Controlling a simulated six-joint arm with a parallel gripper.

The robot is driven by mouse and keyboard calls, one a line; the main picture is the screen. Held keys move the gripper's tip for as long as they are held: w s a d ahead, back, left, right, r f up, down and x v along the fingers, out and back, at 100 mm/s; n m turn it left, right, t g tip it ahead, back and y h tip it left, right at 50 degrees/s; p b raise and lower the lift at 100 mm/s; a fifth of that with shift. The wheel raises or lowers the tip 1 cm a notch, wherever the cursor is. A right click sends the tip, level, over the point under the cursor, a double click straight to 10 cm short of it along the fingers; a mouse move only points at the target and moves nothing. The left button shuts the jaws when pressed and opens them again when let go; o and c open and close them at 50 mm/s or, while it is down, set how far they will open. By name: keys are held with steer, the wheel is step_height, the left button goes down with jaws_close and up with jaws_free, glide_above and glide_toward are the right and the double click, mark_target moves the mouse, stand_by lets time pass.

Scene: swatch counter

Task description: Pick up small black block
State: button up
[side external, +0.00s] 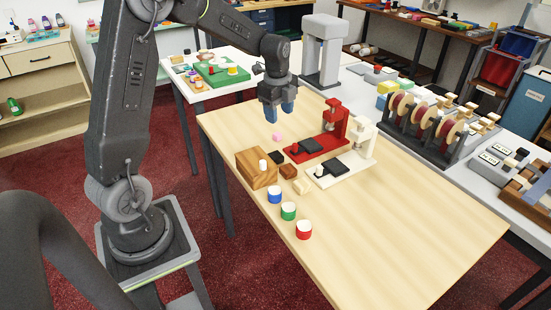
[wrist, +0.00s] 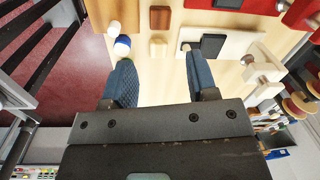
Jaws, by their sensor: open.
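The small black block (side external: 276,157) lies on the light wooden table, between a wooden box and a red stand in the side view. I cannot make it out in the wrist view. My gripper (side external: 280,112) hangs above the table, up and behind the block in the side view, apart from it. Its blue fingers are spread with nothing between them, as the wrist view also shows (wrist: 158,65). A pink block (side external: 277,136) shows just below the fingers in the side view.
Close to the black block are a wooden box (side external: 257,170), a brown block (side external: 288,170) and a red stand (side external: 318,147). Blue, green and red-sided cylinders (side external: 289,211) stand in front. The table's right front is clear.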

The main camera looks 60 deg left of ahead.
steer(key=w+a+f+m, duration=0.1)
steer(key=a+f+m, duration=0.2)
steer(key=a+f, duration=0.15)
glide_above(275, 155)
steer(key=shift+g, duration=0.4)
step_height(275, 155, down, 8)
steer(key=shift+f, duration=0.25)
steer(key=shift+w+f, duration=0.1)
steer(key=shift+f, duration=2.95)
steer(key=c, duration=0.6)
